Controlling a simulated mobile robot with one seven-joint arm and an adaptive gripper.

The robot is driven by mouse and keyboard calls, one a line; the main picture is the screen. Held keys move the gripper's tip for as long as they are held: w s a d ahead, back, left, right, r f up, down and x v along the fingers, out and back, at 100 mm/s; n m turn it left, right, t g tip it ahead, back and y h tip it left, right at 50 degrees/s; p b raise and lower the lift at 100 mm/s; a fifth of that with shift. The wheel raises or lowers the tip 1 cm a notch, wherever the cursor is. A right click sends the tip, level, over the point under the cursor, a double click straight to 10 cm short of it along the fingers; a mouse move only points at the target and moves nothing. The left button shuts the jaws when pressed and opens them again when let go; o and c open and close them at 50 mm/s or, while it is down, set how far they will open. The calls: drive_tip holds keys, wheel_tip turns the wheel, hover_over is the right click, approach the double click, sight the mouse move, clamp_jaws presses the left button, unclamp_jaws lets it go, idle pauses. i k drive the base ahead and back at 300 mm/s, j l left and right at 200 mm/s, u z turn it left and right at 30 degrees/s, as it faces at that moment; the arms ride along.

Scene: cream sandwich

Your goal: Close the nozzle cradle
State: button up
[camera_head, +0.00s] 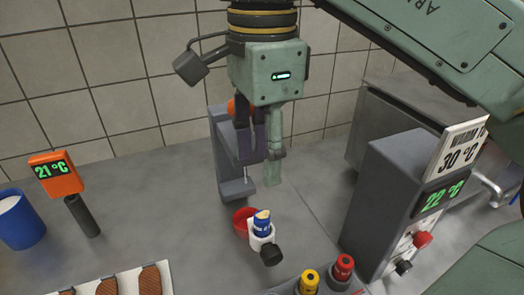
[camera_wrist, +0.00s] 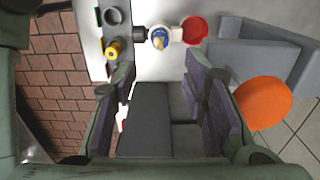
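A blue, cream-tipped nozzle (camera_head: 262,222) stands in a white ring-shaped holder (camera_head: 256,243) with a black knob (camera_head: 271,255), which I take as the nozzle cradle. The cradle also shows at the top of the wrist view (camera_wrist: 151,33), with the nozzle (camera_wrist: 159,39) in it. I cannot tell how far the cradle is open. My gripper (camera_head: 259,172) points down above and behind the cradle, apart from it. In the wrist view its fingers (camera_wrist: 162,72) are spread with nothing between them.
A grey stand (camera_head: 224,145) with an orange round part (camera_wrist: 262,103) is close to my gripper. A grey box with a 22 °C display (camera_head: 386,195) stands right.

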sight(271, 254)
drive_tip(key=k, duration=1.5)
